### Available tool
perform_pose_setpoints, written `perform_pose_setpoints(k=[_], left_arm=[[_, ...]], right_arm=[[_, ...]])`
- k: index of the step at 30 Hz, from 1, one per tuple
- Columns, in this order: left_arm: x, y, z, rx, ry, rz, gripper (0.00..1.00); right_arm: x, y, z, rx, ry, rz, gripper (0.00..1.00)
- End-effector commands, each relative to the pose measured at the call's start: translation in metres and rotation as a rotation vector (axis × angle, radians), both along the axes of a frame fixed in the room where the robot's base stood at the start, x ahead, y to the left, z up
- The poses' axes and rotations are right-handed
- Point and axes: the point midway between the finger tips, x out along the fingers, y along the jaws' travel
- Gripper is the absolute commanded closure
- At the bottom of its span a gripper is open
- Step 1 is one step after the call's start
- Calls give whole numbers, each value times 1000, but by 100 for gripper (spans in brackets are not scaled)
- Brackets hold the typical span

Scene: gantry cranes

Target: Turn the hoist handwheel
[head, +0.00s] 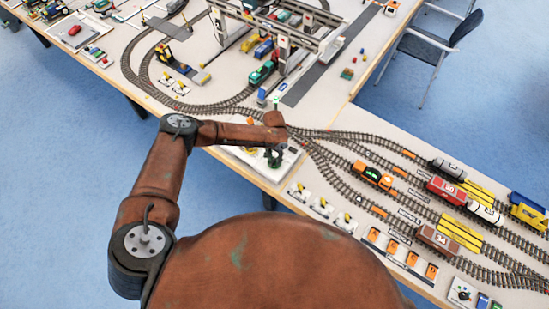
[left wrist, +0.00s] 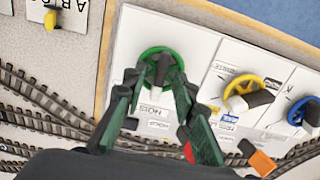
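The green handwheel (left wrist: 162,52) with a dark and pale hub sits on a white panel (left wrist: 205,48) in the left wrist view. A label below it is upside down and partly covered. My left gripper (left wrist: 158,82) is open, with its two green fingers apart at either side of the wheel's near part. I cannot tell whether they touch the rim. In the head view my left gripper (head: 275,157) is small and dark over the control panel (head: 288,170), and it hides most of the wheel. My right gripper is not in view.
A yellow handwheel (left wrist: 232,80) and a blue handwheel (left wrist: 300,108) stand to the right of the green one. Model tracks (head: 335,150) with wagons run beside the panel. A gantry crane (head: 285,50) stands farther back. Blue floor lies past the table edge.

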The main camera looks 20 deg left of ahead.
Motion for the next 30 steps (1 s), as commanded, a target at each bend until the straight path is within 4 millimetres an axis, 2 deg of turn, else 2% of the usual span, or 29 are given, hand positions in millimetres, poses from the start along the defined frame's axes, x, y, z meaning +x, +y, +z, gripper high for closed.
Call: perform_pose_setpoints(k=[11,23,30], left_arm=[[0,0,0,0,0,0,100],[0,0,0,0,1,-10,100],[-1,0,0,0,2,-97,100]], right_arm=[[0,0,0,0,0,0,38],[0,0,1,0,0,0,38],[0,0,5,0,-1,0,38]])
